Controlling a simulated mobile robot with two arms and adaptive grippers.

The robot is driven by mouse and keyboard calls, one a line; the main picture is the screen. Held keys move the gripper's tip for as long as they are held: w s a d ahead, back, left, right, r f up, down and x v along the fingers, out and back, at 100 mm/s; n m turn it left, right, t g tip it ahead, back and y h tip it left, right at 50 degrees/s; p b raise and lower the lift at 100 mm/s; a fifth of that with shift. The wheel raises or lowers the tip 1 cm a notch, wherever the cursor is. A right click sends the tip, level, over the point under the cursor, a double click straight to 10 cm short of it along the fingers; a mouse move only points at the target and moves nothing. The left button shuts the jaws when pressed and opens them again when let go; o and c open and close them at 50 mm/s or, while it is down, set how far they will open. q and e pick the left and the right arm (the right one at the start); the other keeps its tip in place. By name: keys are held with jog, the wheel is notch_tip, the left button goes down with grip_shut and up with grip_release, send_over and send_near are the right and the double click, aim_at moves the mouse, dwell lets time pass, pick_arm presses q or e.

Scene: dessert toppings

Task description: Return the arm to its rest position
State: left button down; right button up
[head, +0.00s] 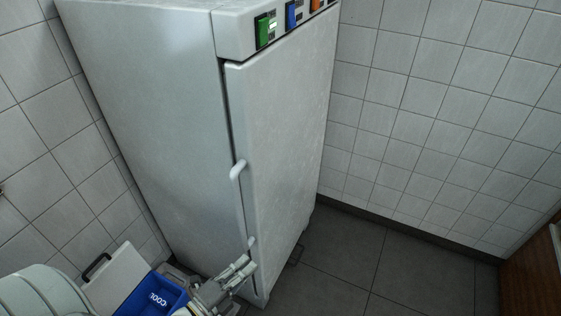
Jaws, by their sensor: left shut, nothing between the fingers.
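My left arm (45,290) comes in from the lower left. My left gripper (245,270) is at the bottom of the head view, shut and empty. It shows in front of the lower part of a tall white fridge (160,110), close to the lower end of its handle. Whether it touches the fridge I cannot tell. The fridge door (275,150) is closed, with a white vertical handle (239,170). My right gripper is not in view.
A blue cooler box (150,298) marked COOL, its white lid (118,275) raised, stands left of the gripper. Coloured switches (291,14) sit atop the fridge. Dark floor tiles (350,260) at the right are clear. A brown wooden piece (530,275) stands at the lower right.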

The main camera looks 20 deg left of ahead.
pick_arm(q)
jog(key=s+f+n+g+y, duration=0.2)
jog(key=s+f+n+g, duration=0.25)
jog(key=f, duration=0.75)
jog(key=s+f+n+g+y, duration=0.2)
jog(key=s+f+n+g, duration=0.3)
jog(key=f, duration=0.6)
jog(key=s+d+f+n+g, duration=0.1)
jog(key=s+f+n+g, duration=0.2)
jog(key=s+f, duration=0.4)
jog(key=s+d+f+n+g+y, duration=0.1)
jog(key=s+f+n+g, duration=0.3)
jog(key=s, duration=1)
notch_tip(320, 180, down, 3)
jog(key=shift+d+f+n, duration=0.2)
jog(key=shift+d+n, duration=0.1)
jog(key=shift+n, duration=0.85)
jog(key=shift+s, duration=0.1)
